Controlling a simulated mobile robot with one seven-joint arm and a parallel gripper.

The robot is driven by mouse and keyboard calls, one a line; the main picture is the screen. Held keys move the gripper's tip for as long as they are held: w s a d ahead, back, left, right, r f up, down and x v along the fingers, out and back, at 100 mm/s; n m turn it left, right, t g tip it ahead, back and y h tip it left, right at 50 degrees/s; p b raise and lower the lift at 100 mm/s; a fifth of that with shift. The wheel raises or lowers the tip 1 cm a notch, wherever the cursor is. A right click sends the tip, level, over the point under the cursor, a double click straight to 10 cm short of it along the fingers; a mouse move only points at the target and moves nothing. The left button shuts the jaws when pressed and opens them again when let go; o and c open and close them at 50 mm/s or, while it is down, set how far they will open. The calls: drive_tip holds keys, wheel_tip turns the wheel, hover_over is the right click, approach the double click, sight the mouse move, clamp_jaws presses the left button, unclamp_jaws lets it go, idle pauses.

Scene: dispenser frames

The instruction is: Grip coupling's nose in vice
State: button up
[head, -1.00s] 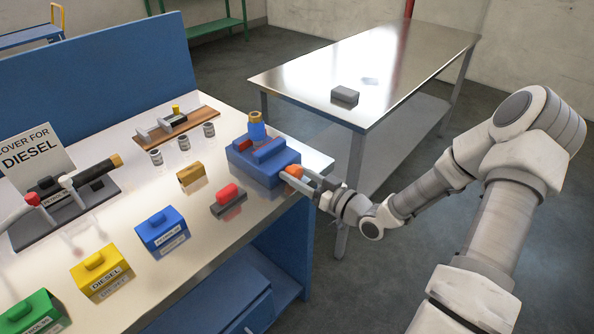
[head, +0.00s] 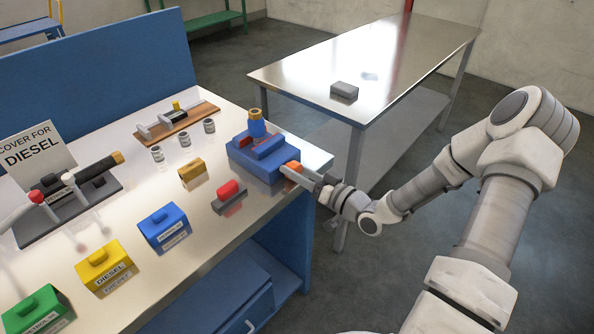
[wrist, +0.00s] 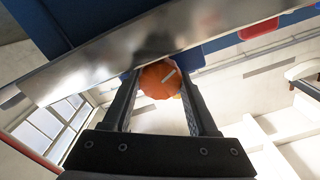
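The blue vice (head: 262,165) stands at the right end of the workbench. The coupling (head: 257,128), blue with a brass-coloured ring on top, stands upright at the back of the vice. Its lower end is hidden, so I cannot tell how the jaws meet it. An orange knob (head: 290,167) is on the vice's near right side. My gripper (head: 296,173) is at this knob, coming from the right. In the wrist view the orange knob (wrist: 160,80) fills the gap between my two fingertips, which appear shut on it.
Blue (head: 164,229), yellow (head: 103,267) and green (head: 36,309) labelled blocks stand along the bench front. A red-topped block (head: 229,196) and a brass-coloured block (head: 192,173) are left of the vice. A steel table (head: 400,60) stands behind my arm.

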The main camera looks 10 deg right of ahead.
drive_tip(key=o, duration=0.4)
